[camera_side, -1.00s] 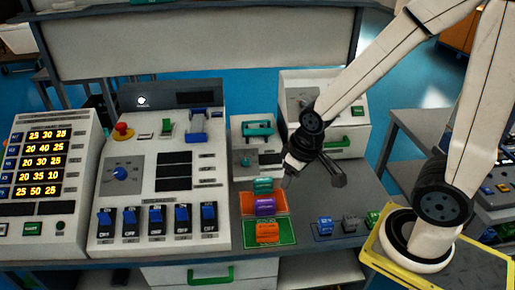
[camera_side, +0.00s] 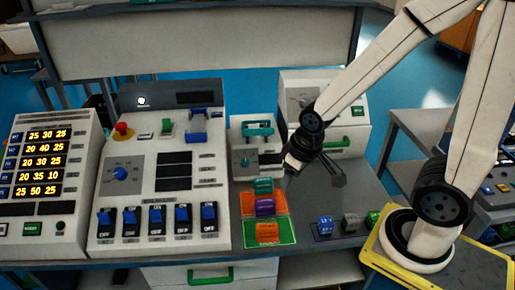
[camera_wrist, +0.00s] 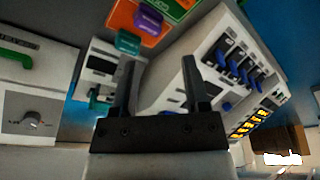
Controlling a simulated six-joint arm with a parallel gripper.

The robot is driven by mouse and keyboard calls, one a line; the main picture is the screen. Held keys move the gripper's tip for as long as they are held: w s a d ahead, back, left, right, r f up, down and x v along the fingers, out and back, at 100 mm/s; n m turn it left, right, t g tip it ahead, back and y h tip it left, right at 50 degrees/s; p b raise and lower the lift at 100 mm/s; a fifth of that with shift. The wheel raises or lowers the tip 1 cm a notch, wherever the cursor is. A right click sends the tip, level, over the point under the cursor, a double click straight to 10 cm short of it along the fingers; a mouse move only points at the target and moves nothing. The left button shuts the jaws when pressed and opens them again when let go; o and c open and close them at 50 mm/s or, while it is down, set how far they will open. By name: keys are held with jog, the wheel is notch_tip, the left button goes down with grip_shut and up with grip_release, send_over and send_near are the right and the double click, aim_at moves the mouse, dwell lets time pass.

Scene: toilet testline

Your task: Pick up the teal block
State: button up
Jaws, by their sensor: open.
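The teal block (camera_side: 263,185) stands at the back of a short row on the bench, behind a purple block (camera_side: 265,206) and an orange block (camera_side: 267,232). My gripper (camera_side: 338,182) is open and empty, to the right of the teal block in the side view. Its two dark fingers (camera_wrist: 165,75) show spread apart in the wrist view.
A blue block (camera_side: 324,226), a grey block (camera_side: 351,222) and a green block (camera_side: 373,218) sit to the right. A box with a teal handle (camera_side: 258,130) stands behind the teal block. A switch console (camera_side: 160,170) stands on the left.

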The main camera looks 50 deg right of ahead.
aim_at(270, 179)
jog(key=shift+o, duration=1.2)
jog(key=w+d+f+m+y, duration=0.3)
jog(key=f+m, duration=0.1)
jog(key=m, duration=0.3)
jog(key=w+d+f+m+t+y, duration=0.1)
jog(key=w+d+f+m+y, duration=0.2)
jog(key=f+m, duration=0.2)
jog(key=w+d+f+m+t+y, duration=0.1)
jog(key=w+d+f+m+y, duration=0.2)
jog(key=m, duration=0.6)
jog(key=shift+w+d+f+m+y, duration=0.1)
jog(key=shift+d+f+m+y, duration=0.35)
jog(key=shift+f+y, duration=0.25)
jog(key=d+f+m+t, duration=0.1)
jog(key=w+d+f+m+t, duration=0.1)
jog(key=d+m+t, duration=0.1)
jog(key=w+d+f+m+t, duration=0.1)
jog(key=d, duration=0.1)
jog(key=shift+d+m+t, duration=0.2)
jog(key=shift+m+t, duration=0.1)
jog(key=shift+m, duration=0.05)
jog(key=shift+w+a, duration=0.1)
